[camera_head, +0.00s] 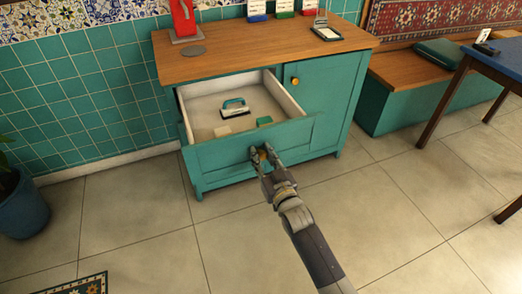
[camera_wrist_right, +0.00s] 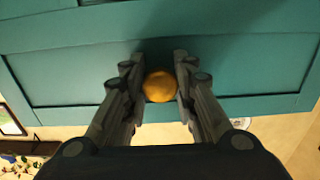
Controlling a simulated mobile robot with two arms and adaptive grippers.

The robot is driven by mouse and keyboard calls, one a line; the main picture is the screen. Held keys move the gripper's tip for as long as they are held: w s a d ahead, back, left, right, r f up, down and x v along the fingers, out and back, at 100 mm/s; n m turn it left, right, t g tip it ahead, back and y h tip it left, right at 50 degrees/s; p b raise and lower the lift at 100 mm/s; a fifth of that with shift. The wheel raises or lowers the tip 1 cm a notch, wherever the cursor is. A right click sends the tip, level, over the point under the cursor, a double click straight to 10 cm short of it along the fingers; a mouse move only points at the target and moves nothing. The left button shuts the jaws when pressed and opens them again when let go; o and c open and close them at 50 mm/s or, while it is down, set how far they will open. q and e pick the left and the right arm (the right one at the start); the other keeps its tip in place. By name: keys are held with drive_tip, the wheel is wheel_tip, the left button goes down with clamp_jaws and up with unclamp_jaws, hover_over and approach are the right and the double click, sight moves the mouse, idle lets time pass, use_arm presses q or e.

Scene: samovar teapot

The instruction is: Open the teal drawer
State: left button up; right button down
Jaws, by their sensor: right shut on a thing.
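The teal drawer (camera_head: 224,155) is pulled out from the teal cabinet, and its inside shows in the head view. Its front panel also fills the upper part of the right wrist view (camera_wrist_right: 60,60). My right gripper (camera_head: 262,157) is at the middle of the drawer front, shut on the round golden knob (camera_wrist_right: 160,85), with one finger on each side of it. My left gripper is not in view.
The cabinet's wooden top (camera_head: 250,50) holds a red object (camera_head: 183,18) and several small boxes. A cabinet door with a brass knob (camera_head: 295,81) is right of the drawer. A blue table (camera_head: 500,58) stands at right, a potted plant (camera_head: 22,205) at left.

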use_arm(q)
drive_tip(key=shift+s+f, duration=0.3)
use_arm(e)
drive_tip(key=shift+s, duration=0.2)
drive_tip(key=c, duration=1.3)
unclamp_jaws()
drive_tip(key=v, duration=1.2)
